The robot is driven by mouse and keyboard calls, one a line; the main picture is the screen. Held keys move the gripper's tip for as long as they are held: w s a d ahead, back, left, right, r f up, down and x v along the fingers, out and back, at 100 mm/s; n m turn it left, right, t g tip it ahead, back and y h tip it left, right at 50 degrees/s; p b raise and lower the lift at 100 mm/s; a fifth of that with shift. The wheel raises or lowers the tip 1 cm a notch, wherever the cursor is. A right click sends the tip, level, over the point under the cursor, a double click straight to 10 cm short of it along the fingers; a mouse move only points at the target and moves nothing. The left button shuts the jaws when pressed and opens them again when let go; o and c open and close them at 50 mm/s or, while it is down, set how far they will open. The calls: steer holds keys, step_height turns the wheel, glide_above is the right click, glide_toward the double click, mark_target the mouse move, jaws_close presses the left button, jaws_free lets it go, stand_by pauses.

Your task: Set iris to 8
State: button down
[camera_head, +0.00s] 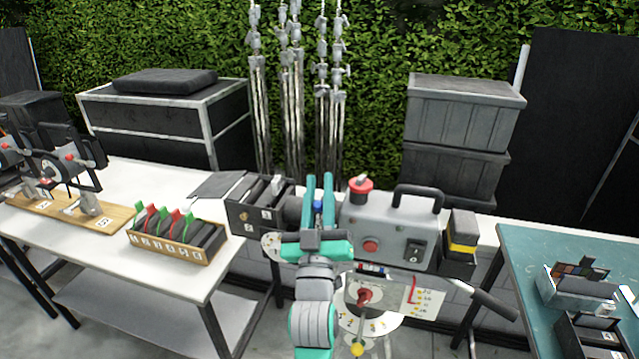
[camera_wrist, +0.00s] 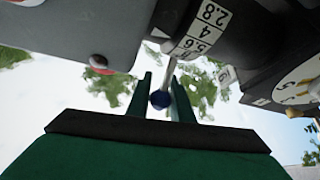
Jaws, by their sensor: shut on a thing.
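A thin lever with a blue knob (camera_wrist: 160,99) sticks out from the ring. My gripper (camera_head: 320,182) has its teal fingers on either side of this knob. It also shows in the wrist view (camera_wrist: 162,95), shut on the lever.
A numbered dial plate (camera_head: 385,320) is below the camera. The teal table (camera_head: 525,290) on the right holds small boxes.

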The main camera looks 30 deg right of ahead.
steer(key=shift+s+a+r, duration=0.15)
steer(key=shift+s+a, duration=0.3)
steer(key=shift+a+r, duration=0.1)
steer(key=c, duration=1.9)
jaws_free()
steer(key=shift+s+a, duration=0.1)
steer(key=shift+o, duration=0.2)
steer(key=shift+f, duration=0.25)
steer(key=shift+s+f, duration=0.2)
steer(key=shift+s, duration=0.05)
steer(key=v, duration=1)
steer(key=shift+a, duration=0.1)
